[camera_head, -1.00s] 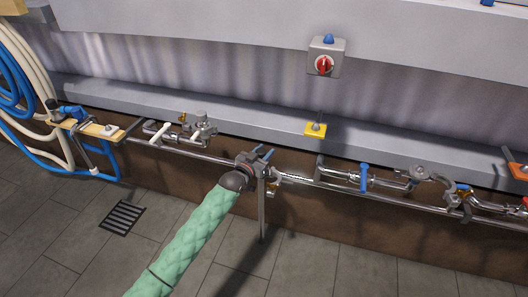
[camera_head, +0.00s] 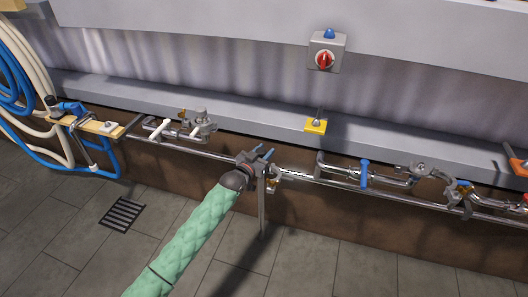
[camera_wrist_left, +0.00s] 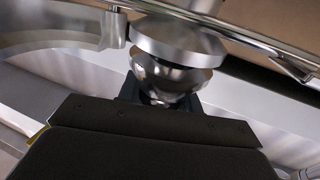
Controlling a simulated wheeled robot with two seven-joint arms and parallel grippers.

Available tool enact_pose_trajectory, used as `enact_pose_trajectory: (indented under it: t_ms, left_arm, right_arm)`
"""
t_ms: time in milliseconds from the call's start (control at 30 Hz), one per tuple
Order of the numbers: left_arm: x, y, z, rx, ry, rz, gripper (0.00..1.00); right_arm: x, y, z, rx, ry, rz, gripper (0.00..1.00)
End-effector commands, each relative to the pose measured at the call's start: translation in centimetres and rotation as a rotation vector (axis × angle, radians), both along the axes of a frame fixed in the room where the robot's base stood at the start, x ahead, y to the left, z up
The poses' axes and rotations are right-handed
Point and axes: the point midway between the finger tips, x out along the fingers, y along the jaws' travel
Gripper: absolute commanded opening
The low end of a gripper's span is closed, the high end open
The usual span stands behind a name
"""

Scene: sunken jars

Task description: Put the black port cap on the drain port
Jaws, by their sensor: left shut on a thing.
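My left gripper (camera_head: 264,156), at the end of the green-sleeved arm, is at the pipe rail in the middle of the head view. In the left wrist view its dark jaws close around the lower part of a shiny round metal fitting (camera_wrist_left: 172,78). The fitting has a wide disc (camera_wrist_left: 178,42) above. I cannot tell whether this fitting is the port cap or the drain port. No black cap can be made out for certain. My right gripper is not seen.
The metal rail (camera_head: 195,151) runs along the wall below a grey ledge (camera_head: 240,117). Valves and pipework (camera_head: 375,179) lie to the right. A yellow plate (camera_head: 314,126) sits on the ledge. Hoses (camera_head: 14,90) hang at the left. The floor (camera_head: 190,281) has a grate (camera_head: 122,214).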

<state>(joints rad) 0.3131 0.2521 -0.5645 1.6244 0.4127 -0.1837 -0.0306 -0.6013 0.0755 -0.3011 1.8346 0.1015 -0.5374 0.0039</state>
Motion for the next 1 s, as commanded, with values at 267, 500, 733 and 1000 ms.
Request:
enact_pose_trajectory:
  t_ms: [267, 500, 733, 1000]
  left_arm:
    - [0.02, 0.01, -0.51, 0.0, 0.0, 0.0, 0.08]
    - [0.01, -0.01, -0.58, -0.001, -0.001, 0.0, 0.39]
    - [0.0, -0.01, -0.59, 0.0, 0.0, 0.0, 0.6]
    - [-0.52, 0.32, -0.67, 0.001, 0.001, 0.0, 0.6]
  right_arm:
    - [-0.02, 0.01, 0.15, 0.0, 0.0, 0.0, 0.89]
    - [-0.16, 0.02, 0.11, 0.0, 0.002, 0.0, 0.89]
    - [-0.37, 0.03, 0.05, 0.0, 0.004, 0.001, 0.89]
    - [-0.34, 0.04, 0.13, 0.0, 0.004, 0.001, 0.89]
